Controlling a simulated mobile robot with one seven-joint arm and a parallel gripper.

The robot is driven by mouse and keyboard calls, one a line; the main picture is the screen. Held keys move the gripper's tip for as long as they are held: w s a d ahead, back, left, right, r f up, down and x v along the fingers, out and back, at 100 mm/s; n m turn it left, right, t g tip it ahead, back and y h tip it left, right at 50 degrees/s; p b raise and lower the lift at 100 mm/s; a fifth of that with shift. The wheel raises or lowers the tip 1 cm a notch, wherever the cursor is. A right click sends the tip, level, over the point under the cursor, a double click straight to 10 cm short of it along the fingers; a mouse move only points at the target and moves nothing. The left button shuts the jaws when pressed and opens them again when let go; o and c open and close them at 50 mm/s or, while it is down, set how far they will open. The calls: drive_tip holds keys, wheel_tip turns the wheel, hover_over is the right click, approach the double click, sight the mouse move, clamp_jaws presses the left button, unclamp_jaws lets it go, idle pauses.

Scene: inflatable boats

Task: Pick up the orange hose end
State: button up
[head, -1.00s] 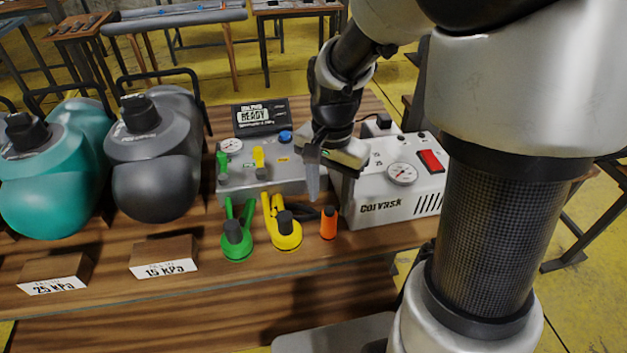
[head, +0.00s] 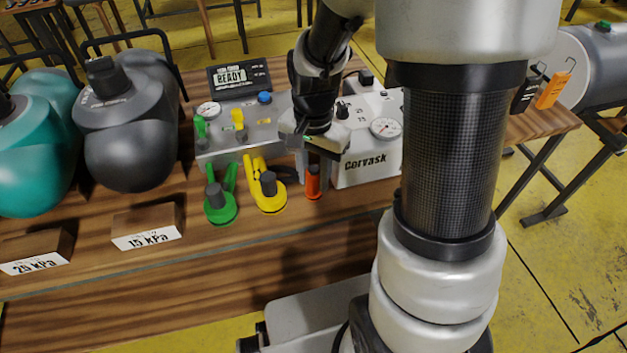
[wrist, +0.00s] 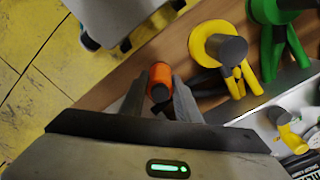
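The orange hose end (head: 313,184) is a short upright orange piece with a dark top. It stands on the wooden bench (head: 150,268) in front of the white pump unit, right of the yellow hose end (head: 268,203). My gripper (head: 314,176) points down over it with its fingers apart, one on each side. In the wrist view the orange hose end (wrist: 160,73) shows between the fingertips of my gripper (wrist: 160,90). The gaps are narrow, and I cannot tell whether either finger touches it.
The green hose end (head: 220,206) stands farther left. The white pump unit (head: 365,165) is close behind my gripper, beside a grey valve panel (head: 235,143). Labelled blocks (head: 147,228) and grey and teal boats (head: 125,140) are at the left. The front bench strip is clear.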

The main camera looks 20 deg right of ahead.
drive_tip(key=c, duration=0.6)
wheel_tip(320, 180, up, 15)
drive_tip(key=p, duration=0.7)
drive_tip(key=shift+r, duration=0.15)
drive_tip(key=w+n+p, duration=0.1)
drive_tip(key=n+p, duration=0.2)
drive_tip(key=p, duration=0.1)
drive_tip(key=w+n+p, duration=0.2)
drive_tip(key=n+p, duration=0.1)
drive_tip(key=w+n+p, duration=0.2)
drive_tip(key=n+p, duration=0.1)
drive_tip(key=p, duration=0.1)
drive_tip(key=shift+w+r+p, duration=0.15)
drive_tip(key=shift+r+p, duration=0.15)
drive_tip(key=shift+r, duration=0.1)
